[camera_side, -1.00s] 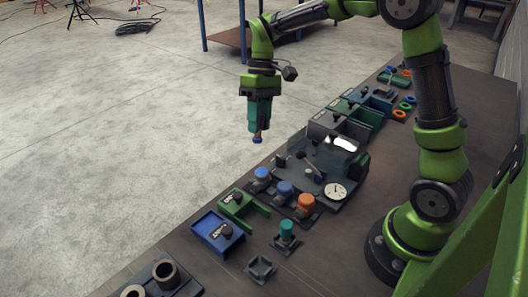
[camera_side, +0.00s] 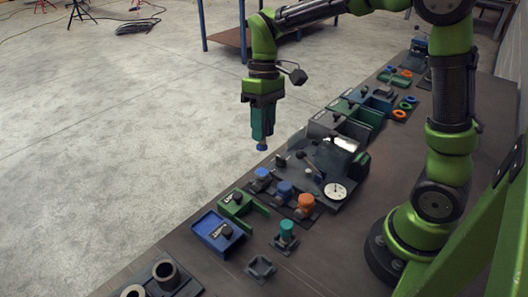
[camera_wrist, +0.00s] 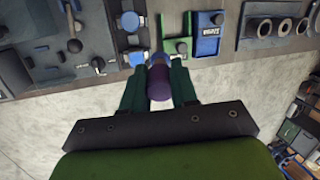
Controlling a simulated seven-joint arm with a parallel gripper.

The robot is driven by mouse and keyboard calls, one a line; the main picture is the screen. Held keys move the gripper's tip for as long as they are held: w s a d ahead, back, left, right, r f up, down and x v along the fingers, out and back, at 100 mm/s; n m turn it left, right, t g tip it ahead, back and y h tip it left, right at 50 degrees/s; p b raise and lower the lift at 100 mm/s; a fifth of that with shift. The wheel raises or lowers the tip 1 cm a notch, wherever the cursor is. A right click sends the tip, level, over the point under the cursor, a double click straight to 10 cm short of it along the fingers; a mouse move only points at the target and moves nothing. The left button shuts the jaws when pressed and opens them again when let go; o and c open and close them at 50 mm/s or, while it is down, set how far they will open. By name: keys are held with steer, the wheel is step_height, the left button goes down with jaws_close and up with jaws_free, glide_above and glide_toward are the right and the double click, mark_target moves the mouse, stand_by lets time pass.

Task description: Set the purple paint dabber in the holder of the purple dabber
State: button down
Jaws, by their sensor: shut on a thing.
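My gripper (camera_side: 262,136) is in the air beyond the far edge of the bench in the side view, pointing down. It is shut on the purple dabber (camera_side: 262,147), whose dark blue-purple end shows below the fingers. An empty square grey holder (camera_side: 261,268) lies at the near side of the bench. A similar holder beside it carries a teal dabber (camera_side: 287,230). No label shows which holder is the purple one's.
A blue tray (camera_side: 205,238) and a green bracket (camera_side: 252,201) stand left of centre. Blue knobs, an orange knob (camera_side: 306,201) and a dial gauge (camera_side: 334,190) crowd the middle. Pipe stubs (camera_side: 166,272) stand at lower left. Bare bench surrounds the empty holder.

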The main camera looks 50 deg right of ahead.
steer(key=s+a+f+n+h, duration=0.1)
steer(key=s+a+f+n, duration=0.15)
steer(key=a, duration=0.25)
steer(key=s+a+f+n+h, duration=0.1)
steer(key=s+a+n, duration=0.3)
steer(key=a, duration=0.2)
steer(key=n+t, duration=0.2)
steer(key=n, duration=1.1)
glide_above(261, 268)
step_height(261, 268, down, 7)
steer(key=shift+h, duration=0.3)
steer(key=shift+f, duration=0.1)
steer(key=shift+f, duration=1.15)
steer(key=shift+f, duration=1.05)
steer(key=c, duration=0.8)
jaws_free()
